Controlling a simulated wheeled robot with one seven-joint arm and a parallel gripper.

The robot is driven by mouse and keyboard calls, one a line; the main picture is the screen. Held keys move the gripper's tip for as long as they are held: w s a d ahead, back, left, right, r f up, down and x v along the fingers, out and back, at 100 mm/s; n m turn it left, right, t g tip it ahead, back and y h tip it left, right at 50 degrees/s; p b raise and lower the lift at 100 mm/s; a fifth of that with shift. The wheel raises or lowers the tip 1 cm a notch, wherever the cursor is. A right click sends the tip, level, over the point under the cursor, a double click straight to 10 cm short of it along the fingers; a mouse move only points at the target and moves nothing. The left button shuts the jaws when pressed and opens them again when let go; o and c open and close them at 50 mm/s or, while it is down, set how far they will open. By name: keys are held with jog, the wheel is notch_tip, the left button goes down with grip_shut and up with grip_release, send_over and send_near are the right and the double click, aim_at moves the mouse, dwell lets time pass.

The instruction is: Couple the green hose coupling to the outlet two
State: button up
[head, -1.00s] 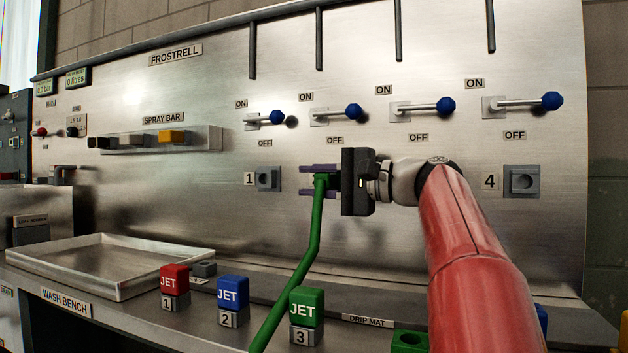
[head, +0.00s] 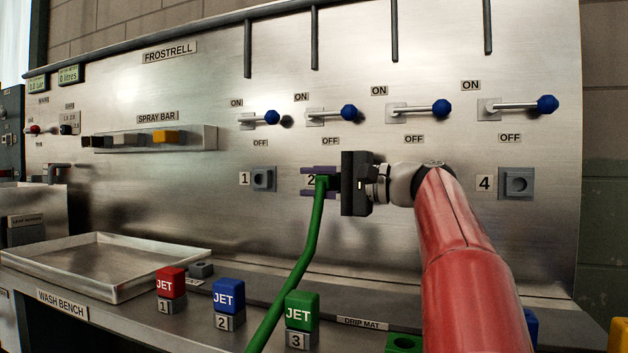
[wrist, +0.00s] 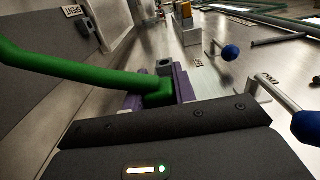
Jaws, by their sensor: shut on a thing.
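My gripper (head: 320,182), with purple fingers, is shut on the green hose coupling (head: 322,184) in front of the steel panel. The green hose (head: 300,262) hangs down from it towards the bench. The number 2 label (head: 311,180) shows just left of the coupling, between the fingers. Outlet two itself is hidden behind the gripper and coupling, so I cannot tell whether they touch. In the wrist view the coupling (wrist: 157,93) sits between the purple fingers, and the hose (wrist: 70,70) runs off left.
Outlet one (head: 264,179) is to the left, outlet four (head: 516,183) to the right. Blue-knobbed levers (head: 349,112) stick out above. Red (head: 170,283), blue (head: 229,295) and green (head: 302,311) jet blocks stand on the bench near the hose. A shallow tray (head: 150,289) lies left.

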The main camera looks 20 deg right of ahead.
aim_at(332, 182)
jog(key=shift+w+d, duration=0.1)
jog(key=o, duration=1.1)
jog(key=v, duration=0.7)
jog(key=shift+s+d, duration=0.3)
